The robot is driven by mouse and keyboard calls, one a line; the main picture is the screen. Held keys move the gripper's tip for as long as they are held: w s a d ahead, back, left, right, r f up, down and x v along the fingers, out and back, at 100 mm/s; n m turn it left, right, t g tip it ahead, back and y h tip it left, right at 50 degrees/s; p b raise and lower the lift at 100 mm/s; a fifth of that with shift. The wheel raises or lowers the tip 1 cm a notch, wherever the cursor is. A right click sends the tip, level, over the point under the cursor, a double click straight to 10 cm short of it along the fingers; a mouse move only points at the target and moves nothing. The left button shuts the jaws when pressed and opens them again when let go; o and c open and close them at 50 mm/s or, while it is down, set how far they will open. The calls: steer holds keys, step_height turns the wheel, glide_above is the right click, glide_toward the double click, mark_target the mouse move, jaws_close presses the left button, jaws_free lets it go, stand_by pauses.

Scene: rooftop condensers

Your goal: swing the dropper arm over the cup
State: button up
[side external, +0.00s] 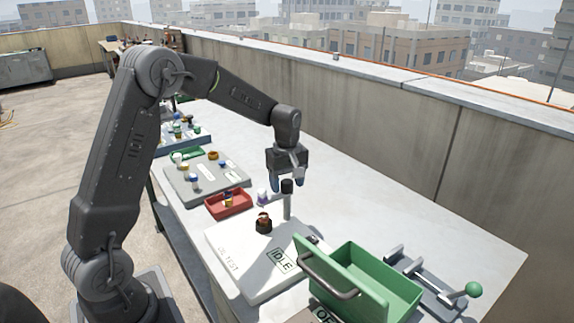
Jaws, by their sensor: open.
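A small white and purple piece (262,196), which looks like the dropper, shows just left of the post. The cup (264,226) is small and dark with brown contents, and stands on the board to the front left of the post.
A green box (375,283) with a grey handle stands at the front right, beside a clamp-like device with a green knob (473,289). A red tray (228,204) and a grey board (207,181) with small items lie behind left. The table's right side is clear up to the parapet.

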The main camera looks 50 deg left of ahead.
mark_target(287, 183)
step_height(287, 183, up, 13)
steer(key=shift+r, duration=0.2)
stand_by(0.5)
steer(key=s+d+r+m+t, duration=0.3)
steer(key=s+d+r+m, duration=0.1)
steer(key=s+d+m, duration=0.6)
steer(key=s+d+f+m+t, duration=0.1)
steer(key=s+d+f+m, duration=0.1)
steer(key=s, duration=0.5)
steer(key=s+d+f+m+t, duration=0.1)
steer(key=s+d+f+m, duration=0.1)
steer(key=s+m, duration=0.2)
steer(key=s, duration=0.3)
steer(key=shift+d+f+t, duration=0.15)
steer(key=shift+f+t, duration=0.15)
steer(key=shift+f, duration=0.05)
steer(key=shift+c, duration=0.2)
